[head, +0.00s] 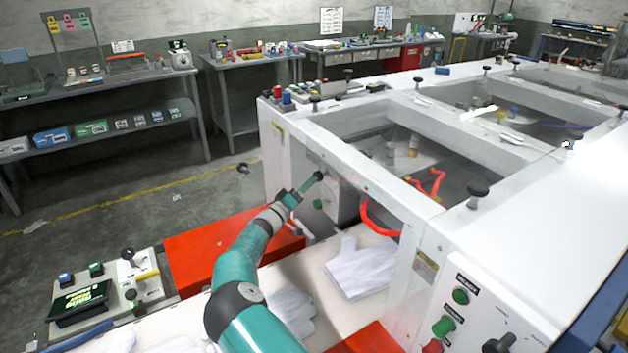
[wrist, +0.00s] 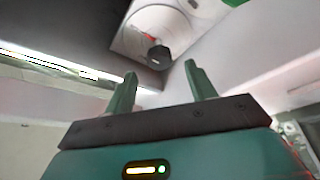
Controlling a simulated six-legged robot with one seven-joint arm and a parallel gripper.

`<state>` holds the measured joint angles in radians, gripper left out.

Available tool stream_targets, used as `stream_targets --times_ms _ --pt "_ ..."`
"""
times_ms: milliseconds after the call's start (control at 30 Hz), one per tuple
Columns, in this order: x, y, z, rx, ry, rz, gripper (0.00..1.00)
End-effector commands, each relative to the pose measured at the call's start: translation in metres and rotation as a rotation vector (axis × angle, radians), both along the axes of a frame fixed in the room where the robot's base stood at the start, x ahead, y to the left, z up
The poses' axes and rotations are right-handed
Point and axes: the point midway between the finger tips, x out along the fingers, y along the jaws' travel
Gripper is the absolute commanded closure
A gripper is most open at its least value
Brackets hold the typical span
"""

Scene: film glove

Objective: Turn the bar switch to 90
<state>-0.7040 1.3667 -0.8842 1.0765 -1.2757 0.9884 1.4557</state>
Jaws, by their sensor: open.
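My gripper (wrist: 160,72) is open and empty, its two green fingers spread apart in the wrist view. Ahead of it, a dark faceted knob (wrist: 158,55) stands on a round pale dial with a small red mark; it may be the bar switch. The knob appears between the fingertips, slightly beyond them, and no contact shows. In the head view, my gripper (head: 318,190) is at the white machine's near side, in front of a pale box (head: 345,203). The knob cannot be made out there.
The white machine (head: 430,135) has open-topped bays with frame bars. A red hose (head: 378,222) hangs near my gripper. White gloves (head: 360,268) lie on the pale surface below. A red panel (head: 205,250) lies left of my arm. A control panel (head: 480,310) stands front right.

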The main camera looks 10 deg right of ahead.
Motion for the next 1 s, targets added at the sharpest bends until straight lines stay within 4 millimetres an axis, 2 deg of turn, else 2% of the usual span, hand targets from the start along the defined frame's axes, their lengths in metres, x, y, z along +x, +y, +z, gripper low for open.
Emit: stream_targets --times_ms 33,200,400,1000 --pt "-0.007 0.01 -0.003 -0.001 0.002 0.001 0.45" --pt "-0.03 0.037 -0.012 -0.001 0.002 0.002 0.45" --pt "-0.047 0.056 -0.018 -0.001 0.0 -0.001 0.45" --pt "-0.052 0.061 -0.02 -0.001 0.001 0.0 0.45"
